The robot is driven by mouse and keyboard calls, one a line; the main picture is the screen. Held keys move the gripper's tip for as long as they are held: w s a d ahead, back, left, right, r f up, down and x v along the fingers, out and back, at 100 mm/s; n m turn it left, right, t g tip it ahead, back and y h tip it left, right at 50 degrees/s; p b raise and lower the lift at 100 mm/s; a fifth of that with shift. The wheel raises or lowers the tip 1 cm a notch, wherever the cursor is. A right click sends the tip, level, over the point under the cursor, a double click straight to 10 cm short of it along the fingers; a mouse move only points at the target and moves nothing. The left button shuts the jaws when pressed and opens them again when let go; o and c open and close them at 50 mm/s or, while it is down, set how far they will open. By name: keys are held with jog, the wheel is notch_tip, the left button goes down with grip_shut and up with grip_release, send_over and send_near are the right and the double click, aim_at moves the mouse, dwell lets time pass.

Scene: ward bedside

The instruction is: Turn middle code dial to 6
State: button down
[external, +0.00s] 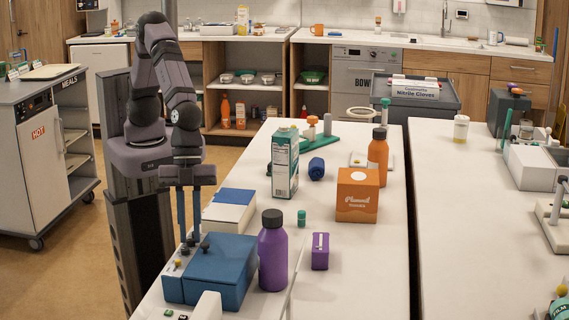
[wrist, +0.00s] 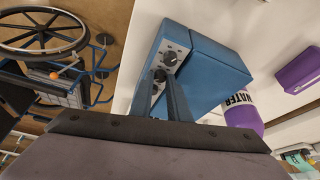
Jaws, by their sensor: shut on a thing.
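The blue lockbox (external: 232,262) stands at the near left of the white bedside table. Its panel of code dials faces my arm and also shows in the wrist view (wrist: 180,45). One dial (wrist: 170,58) is clear of my fingers. The dial beside it, apparently the middle code dial (wrist: 160,76), sits between my fingertips. The fingers hide part of the panel and any third dial. The dial numbers are too small to read.
A purple bottle (external: 272,255) stands close to the box's right side. A white and blue box (external: 230,212) lies behind it. A purple carton (external: 320,252), a teal-capped vial (external: 301,217) and an orange box (external: 357,197) stand further right. The table's left edge is close to my arm.

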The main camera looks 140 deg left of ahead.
jog(key=shift+w+a+f+m+b, duration=0.15)
jog(key=shift+f+m+b, duration=0.1)
jog(key=shift+m+b, duration=0.75)
jog(key=shift+r+m+g+h+b, duration=0.25)
jog(key=shift+m+g+h+b, duration=0.35)
jog(key=shift+m+b, duration=0.7)
jog(key=c, duration=2)
grip_release()
jog(key=shift+r+p, duration=0.15)
jog(key=shift+p, duration=0.15)
